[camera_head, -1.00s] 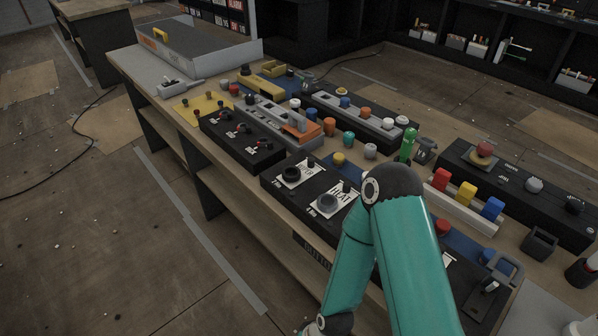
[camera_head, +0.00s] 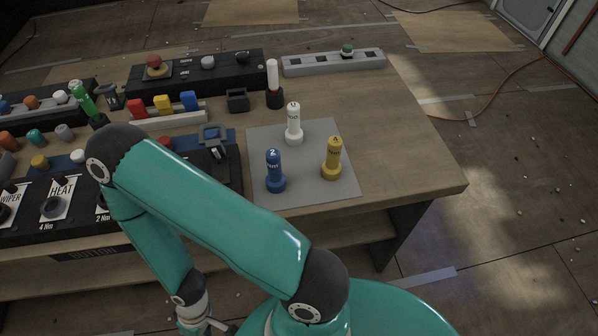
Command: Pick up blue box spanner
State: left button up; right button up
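The blue box spanner (camera_head: 274,172) stands upright on a grey mat (camera_head: 318,190) near the front edge of the bench. It has a wide round base and pale markings near its top. A white spanner (camera_head: 294,125) stands behind it and a yellow one (camera_head: 332,160) to its right, both upright and apart from it. My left arm is bent in front of the bench, its elbow over the black panel. My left gripper (camera_head: 207,326) is low at the bottom edge, below and left of the blue spanner, mostly cut off. My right gripper is out of view.
Left of the mat are a black panel with knobs (camera_head: 52,206), red, yellow and blue blocks (camera_head: 163,104) and a small black holder (camera_head: 237,100). A white-topped dark-based item (camera_head: 274,84) stands behind. The bench (camera_head: 410,150) is clear right of the mat.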

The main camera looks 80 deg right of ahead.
aim_at(275, 182)
jog(key=z, duration=0.65)
jog(key=k, duration=0.15)
jog(key=i, duration=0.25)
jog(key=z, duration=2.55)
jog(key=k, duration=1.05)
jog(key=u, duration=0.5)
jog(key=i, duration=1)
jog(key=z, duration=0.05)
